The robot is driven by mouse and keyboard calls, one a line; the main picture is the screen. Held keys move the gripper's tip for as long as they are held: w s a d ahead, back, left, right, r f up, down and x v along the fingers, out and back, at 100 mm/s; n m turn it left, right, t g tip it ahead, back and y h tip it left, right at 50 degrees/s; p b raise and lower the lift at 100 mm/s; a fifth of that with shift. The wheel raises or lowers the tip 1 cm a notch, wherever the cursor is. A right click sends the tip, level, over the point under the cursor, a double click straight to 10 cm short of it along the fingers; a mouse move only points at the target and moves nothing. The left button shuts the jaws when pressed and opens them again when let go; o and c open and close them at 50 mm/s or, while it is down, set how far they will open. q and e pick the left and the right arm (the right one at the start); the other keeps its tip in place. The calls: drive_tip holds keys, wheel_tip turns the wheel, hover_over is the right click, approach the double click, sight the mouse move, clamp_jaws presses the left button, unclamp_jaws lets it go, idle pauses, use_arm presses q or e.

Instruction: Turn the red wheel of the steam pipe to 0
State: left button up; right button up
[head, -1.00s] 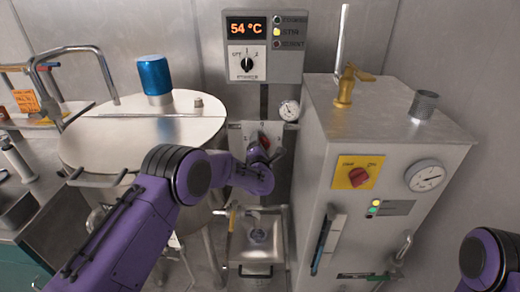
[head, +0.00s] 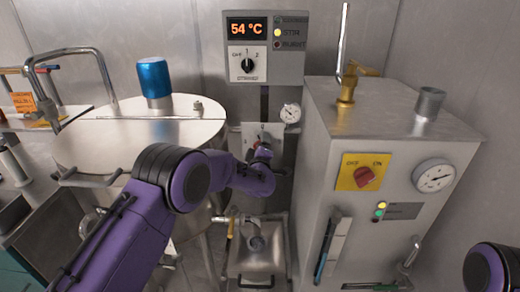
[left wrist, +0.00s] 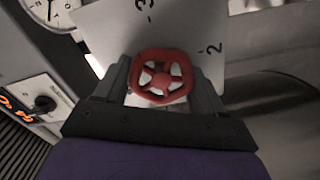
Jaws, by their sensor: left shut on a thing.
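The red wheel (left wrist: 162,76) is a small spoked handwheel in front of a pale plate (left wrist: 115,35). Marks "3" and "2" show on the plate in the left wrist view, upside down or tilted. My left gripper (left wrist: 163,84) has one finger on each side of the wheel and is shut on it. In the head view my left gripper (head: 261,150) is at the plate (head: 247,131), and hides most of the wheel. I cannot tell which mark the wheel points to. My right gripper is out of view; only part of that arm shows at the lower right.
A control box (head: 264,46) reading 54 °C hangs above, with a small gauge (head: 291,113) below it. A lidded steel vessel (head: 135,140) stands left. A steel machine (head: 400,130) stands close on the right. A metal tray (head: 262,263) is below the wheel.

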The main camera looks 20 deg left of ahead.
use_arm(q)
drive_tip(key=shift+d+f+m, duration=0.1)
drive_tip(key=shift+d+m, duration=0.05)
drive_tip(key=shift+m, duration=1.85)
drive_tip(key=shift+f, duration=0.1)
drive_tip(key=o, duration=1)
drive_tip(key=shift+c, duration=0.2)
drive_tip(key=b+v, duration=0.2)
drive_tip(key=v, duration=0.8)
drive_tip(key=shift+s, duration=0.3)
drive_tip(key=shift+d, duration=0.1)
